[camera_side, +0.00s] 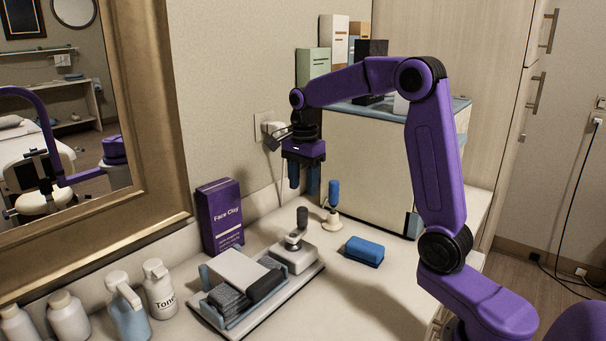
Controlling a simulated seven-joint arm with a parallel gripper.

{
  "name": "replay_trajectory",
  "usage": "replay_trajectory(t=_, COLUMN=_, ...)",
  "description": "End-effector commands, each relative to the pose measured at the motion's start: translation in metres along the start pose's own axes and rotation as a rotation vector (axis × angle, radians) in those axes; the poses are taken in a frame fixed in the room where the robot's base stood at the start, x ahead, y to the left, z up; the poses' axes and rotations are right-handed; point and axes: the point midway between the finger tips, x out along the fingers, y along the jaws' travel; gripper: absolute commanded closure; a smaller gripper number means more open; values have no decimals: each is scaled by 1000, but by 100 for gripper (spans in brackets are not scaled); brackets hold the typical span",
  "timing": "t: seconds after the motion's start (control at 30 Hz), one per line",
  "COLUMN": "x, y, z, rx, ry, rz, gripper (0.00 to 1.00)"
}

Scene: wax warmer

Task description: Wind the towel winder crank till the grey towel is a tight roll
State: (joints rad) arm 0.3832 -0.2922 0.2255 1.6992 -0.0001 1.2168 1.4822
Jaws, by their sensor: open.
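The towel winder (291,258) sits on the counter on a flat base, with a grey-white box and an upright dark crank knob (302,217) on top. The grey towel (228,298) lies at the left end of the base in a blue-sided holder, partly under a pale cover (237,269). A darker rounded part (265,285) shows beside it; I cannot tell how tightly it is rolled. My gripper (302,178) points down, open and empty. It hangs above the counter behind the crank knob, apart from it.
A purple Face Clay box (220,217) stands behind the winder. Several bottles (160,289) stand at the left. A blue block (364,251) and a blue-handled tool on a stand (333,206) are to the right. A large cream cabinet (372,160) stands behind them. The front right counter is clear.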

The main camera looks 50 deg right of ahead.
Motion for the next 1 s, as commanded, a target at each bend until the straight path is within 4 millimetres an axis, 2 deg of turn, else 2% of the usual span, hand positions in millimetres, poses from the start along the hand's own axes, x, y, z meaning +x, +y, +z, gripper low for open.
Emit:
replay_trajectory(t=0.67, x=59, y=0, z=0, rx=-2, ry=0, rz=3, gripper=53)
replay_trajectory(t=1.0, x=62, y=0, z=0, rx=-2, ry=0, rz=0, gripper=53)
